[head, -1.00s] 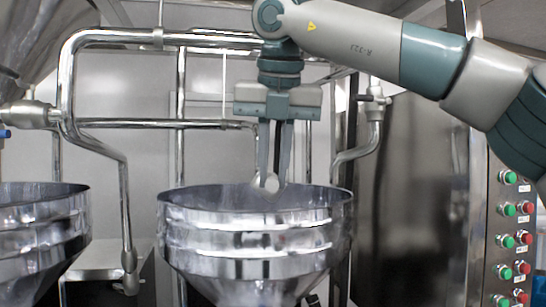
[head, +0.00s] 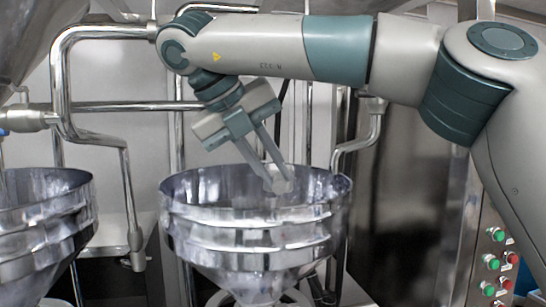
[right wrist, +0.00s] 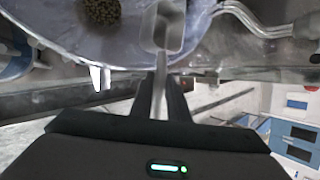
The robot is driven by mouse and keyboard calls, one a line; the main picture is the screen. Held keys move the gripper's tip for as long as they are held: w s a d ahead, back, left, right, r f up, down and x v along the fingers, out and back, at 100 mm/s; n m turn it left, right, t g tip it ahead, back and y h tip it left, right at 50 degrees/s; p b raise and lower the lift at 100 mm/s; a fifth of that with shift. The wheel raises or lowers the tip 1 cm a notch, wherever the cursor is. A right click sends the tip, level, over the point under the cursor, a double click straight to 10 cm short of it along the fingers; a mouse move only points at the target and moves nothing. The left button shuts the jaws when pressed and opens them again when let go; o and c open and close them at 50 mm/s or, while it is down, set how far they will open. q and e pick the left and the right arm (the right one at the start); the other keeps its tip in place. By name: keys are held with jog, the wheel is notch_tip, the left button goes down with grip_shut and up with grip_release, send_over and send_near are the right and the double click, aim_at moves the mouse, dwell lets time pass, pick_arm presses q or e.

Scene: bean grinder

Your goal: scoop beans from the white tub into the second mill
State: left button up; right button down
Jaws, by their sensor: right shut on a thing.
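My right gripper (head: 278,166) is shut on the handle of a small metal scoop (right wrist: 166,27). In the head view the gripper leans, its fingers pointing down and right, and the scoop (head: 281,182) is at the mouth of the middle mill's steel hopper (head: 255,238). In the right wrist view the scoop's bowl looks empty. A small patch of brown beans (right wrist: 99,11) lies at the bottom of the hopper (right wrist: 60,42). I cannot make out the white tub. My left gripper is not in view.
A second steel hopper (head: 45,225) stands at the left edge. Steel pipes (head: 125,190) run behind and between the hoppers, and another pipe (head: 365,140) bends down at the right. A panel with green and red buttons (head: 500,262) is at far right.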

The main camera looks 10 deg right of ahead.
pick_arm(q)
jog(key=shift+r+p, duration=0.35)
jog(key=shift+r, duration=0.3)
pick_arm(e)
jog(key=shift+r+h, duration=0.1)
jog(key=shift+h, duration=0.3)
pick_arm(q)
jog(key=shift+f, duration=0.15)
pick_arm(e)
jog(key=shift+s, duration=0.15)
